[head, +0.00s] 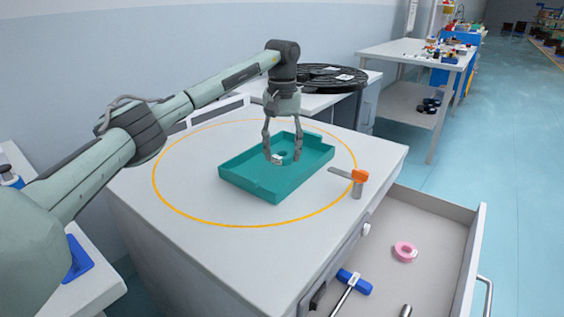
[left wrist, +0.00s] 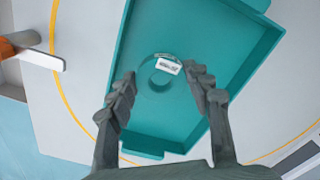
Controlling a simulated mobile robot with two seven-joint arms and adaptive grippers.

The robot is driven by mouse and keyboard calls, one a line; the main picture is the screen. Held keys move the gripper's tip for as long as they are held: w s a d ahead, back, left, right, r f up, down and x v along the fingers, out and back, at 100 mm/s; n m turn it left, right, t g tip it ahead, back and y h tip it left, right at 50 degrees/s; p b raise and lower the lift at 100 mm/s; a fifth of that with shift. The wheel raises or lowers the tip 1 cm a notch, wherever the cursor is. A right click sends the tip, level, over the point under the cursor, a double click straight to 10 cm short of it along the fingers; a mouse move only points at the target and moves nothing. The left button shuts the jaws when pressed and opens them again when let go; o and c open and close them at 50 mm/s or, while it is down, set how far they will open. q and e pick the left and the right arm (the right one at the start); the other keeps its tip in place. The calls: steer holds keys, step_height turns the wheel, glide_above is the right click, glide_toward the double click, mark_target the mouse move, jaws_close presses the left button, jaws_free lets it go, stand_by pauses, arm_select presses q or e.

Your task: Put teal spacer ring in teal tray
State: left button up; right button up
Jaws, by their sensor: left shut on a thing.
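The teal tray (head: 235,180) lies on the white cabinet top, inside a yellow circle. My left gripper (head: 282,157) points down over the tray's inside, with its fingertips within the tray's outline. It is shut on the teal spacer ring (head: 284,153), which has a white label. The left wrist view shows the ring (left wrist: 152,82) between the fingertips (left wrist: 163,84), over the tray floor (left wrist: 185,30). The ring's teal blends with the tray, so I cannot tell whether it touches the floor. My right gripper is not in view.
An orange-and-grey fixture (head: 358,178) stands on the cabinet top right of the tray. The open drawer (head: 425,220) below holds a pink ring (head: 405,251) and a blue-headed tool (head: 353,282). A black reel (head: 325,77) lies on a surface behind. The cabinet top around the tray is mostly clear.

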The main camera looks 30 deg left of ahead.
mark_target(282, 175)
arm_select(q)
steer(key=shift+f, duration=1.95)
steer(key=o, duration=1.2)
steer(key=shift+f, duration=0.1)
steer(key=shift+c, duration=0.2)
step_height(282, 175, up, 12)
